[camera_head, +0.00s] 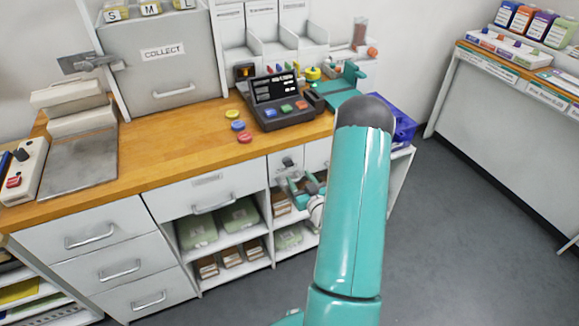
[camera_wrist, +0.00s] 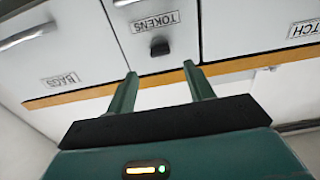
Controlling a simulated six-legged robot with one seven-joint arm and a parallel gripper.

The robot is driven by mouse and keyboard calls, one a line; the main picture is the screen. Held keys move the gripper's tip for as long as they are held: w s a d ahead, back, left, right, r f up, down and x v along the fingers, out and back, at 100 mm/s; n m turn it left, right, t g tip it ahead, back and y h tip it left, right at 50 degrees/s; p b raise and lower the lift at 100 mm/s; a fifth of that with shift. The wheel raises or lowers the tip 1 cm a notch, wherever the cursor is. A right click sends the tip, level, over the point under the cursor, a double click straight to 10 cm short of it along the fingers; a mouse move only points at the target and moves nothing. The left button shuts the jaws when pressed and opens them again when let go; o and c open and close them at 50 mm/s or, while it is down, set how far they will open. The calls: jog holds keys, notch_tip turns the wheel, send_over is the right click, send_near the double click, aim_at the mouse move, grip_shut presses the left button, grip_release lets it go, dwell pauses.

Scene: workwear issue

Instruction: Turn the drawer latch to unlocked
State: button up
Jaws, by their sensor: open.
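The drawer latch is a small dark knob (camera_head: 288,163) on the front of a narrow white drawer under the wooden counter. In the wrist view, which is upside down, the latch (camera_wrist: 160,47) sits beside a TOKENS label (camera_wrist: 155,22) on the drawer front (camera_wrist: 128,52). Which way the latch is turned is too small to tell. My gripper (camera_wrist: 160,70) is open and empty, its two fingers pointing at the drawer on either side of the latch in the picture, apparently short of it. In the head view my gripper (camera_head: 303,186) is just below the latch, partly hidden by my arm.
A wider handled drawer (camera_head: 204,195) is left of the latch drawer, above open shelves with green packs (camera_head: 240,215). Above, the counter (camera_head: 175,150) carries a dark keypad terminal (camera_head: 277,100) and coloured tokens (camera_head: 238,126). The floor (camera_head: 450,220) at right is clear.

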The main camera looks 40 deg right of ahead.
aim_at(291, 165)
jog(key=x, duration=0.7)
jog(key=shift+c, duration=0.2)
jog(key=c, duration=0.9)
